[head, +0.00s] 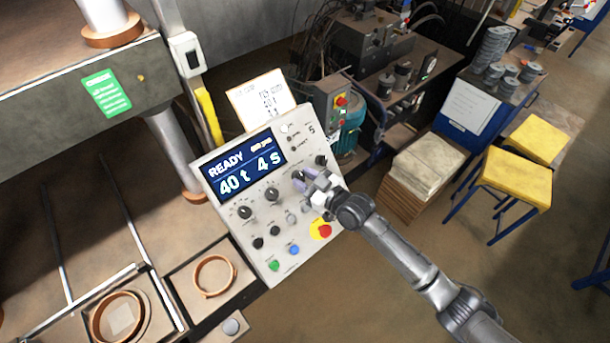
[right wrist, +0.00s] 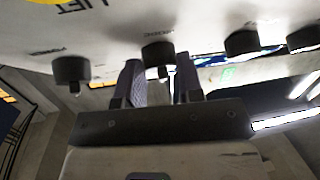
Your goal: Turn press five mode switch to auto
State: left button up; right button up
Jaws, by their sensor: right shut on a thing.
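The grey control panel (head: 225,170) of the press carries the number 5 at its upper right. Its screen (head: 245,163) reads READY, 40 t and 4 s. My right gripper (head: 305,182) is at the third knob of the row, its fingers pointing at the panel face. In the right wrist view the fingers (right wrist: 160,85) are shut on a dark knob (right wrist: 158,54), one on each side. My left gripper is not in view.
Another knob (head: 321,160) sits right of the held one, with two more knobs (head: 272,194) to the left. A red emergency button (head: 324,231) on yellow lies just below my right gripper. Blue (head: 294,250) and green (head: 274,266) buttons are lower.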

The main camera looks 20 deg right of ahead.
dwell(0.3)
jog(key=o, duration=0.9)
jog(key=shift+s, duration=0.1)
jog(key=shift+s+d, duration=0.2)
jog(key=shift+s, duration=0.05)
jog(key=b+v, duration=0.3)
jog(key=v, duration=1)
jog(key=shift+f, duration=0.1)
